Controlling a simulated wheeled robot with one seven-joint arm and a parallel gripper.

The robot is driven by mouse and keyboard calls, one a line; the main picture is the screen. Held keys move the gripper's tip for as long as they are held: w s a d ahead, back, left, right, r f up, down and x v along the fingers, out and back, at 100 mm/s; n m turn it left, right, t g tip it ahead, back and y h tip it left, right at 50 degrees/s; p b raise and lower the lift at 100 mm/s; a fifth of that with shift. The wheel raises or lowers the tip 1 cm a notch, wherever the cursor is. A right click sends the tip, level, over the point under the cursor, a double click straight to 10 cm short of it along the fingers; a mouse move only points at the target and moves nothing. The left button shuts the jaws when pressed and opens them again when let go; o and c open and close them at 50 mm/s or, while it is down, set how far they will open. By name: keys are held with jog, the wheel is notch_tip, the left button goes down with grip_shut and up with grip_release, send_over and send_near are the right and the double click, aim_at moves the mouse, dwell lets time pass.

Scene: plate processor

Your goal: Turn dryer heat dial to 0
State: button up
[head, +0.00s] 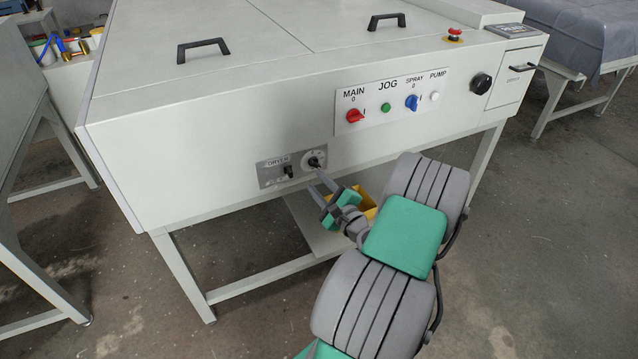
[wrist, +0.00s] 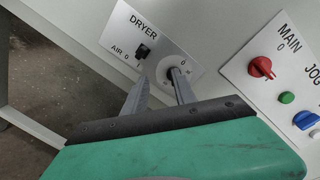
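The dryer heat dial (head: 313,161) is a black knob on a round white scale, on the grey DRYER plate low on the machine's front. It also shows in the wrist view (wrist: 176,72), with a 0 mark above it. The knob's exact setting is too small to tell. My gripper (head: 315,179) is open with its two grey fingers apart, pointing at the plate. In the wrist view my gripper (wrist: 158,81) has its right fingertip at the knob's lower edge, partly covering it. The left fingertip is left of the dial. Whether a finger touches the knob I cannot tell.
The black AIR switch (wrist: 143,51) is left of the dial, near the left finger. The red MAIN knob (head: 354,116), green JOG button (head: 386,108) and blue SPRAY knob (head: 411,102) are on a panel up to the right. A yellow object (head: 367,201) is below, behind my gripper.

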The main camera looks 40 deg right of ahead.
aim_at(317, 167)
jog(key=w+d, duration=0.1)
jog(key=w, duration=0.1)
jog(key=w+d+m+h, duration=0.1)
jog(key=d, duration=0.1)
jog(key=w+d+m, duration=0.1)
jog(key=w, duration=0.1)
jog(key=shift+w+d+f+h, duration=0.1)
jog(key=shift+w+d+h, duration=0.15)
jog(key=shift+w+h, duration=0.1)
grip_shut()
